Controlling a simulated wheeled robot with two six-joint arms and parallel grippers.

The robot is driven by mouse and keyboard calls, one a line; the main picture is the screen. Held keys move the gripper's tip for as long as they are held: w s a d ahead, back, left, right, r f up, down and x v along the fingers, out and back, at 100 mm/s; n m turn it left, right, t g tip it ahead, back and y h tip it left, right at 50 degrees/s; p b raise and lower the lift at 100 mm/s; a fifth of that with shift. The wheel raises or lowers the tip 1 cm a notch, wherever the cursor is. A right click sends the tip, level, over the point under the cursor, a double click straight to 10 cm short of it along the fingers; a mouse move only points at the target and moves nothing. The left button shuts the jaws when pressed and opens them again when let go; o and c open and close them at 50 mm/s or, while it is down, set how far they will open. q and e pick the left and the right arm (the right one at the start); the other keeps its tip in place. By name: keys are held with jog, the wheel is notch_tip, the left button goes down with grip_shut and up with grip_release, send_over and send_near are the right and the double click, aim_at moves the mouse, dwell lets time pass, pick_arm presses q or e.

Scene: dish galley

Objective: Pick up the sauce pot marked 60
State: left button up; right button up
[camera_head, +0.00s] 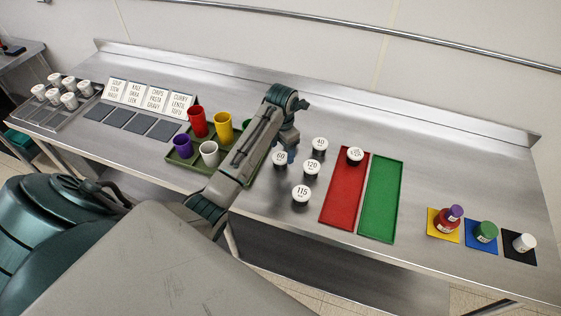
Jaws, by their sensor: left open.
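The sauce pot that looks marked 60 (280,158) stands upright on the steel counter, with a white lid. Similar pots stand close by: 40 (319,145) to the right, 120 (312,167) to the right and nearer, and 115 (301,194) in front. My right gripper is not in view.
A pot (355,155) stands on the red tray (345,200), beside an empty green tray (381,205). Left of my forearm, a green tray (190,163) holds several coloured cups. Bottles stand on coloured mats at right. The counter behind the pots is clear.

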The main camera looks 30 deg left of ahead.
aim_at(281, 156)
pick_arm(q)
notch_tip(281, 156, down, 3)
jog(key=shift+s+f+p, duration=0.15)
jog(key=shift+p, duration=0.75)
jog(key=shift+f, duration=0.55)
jog(key=c, duration=1)
jog(key=shift+o, duration=0.2)
jog(key=shift+r, duration=0.15)
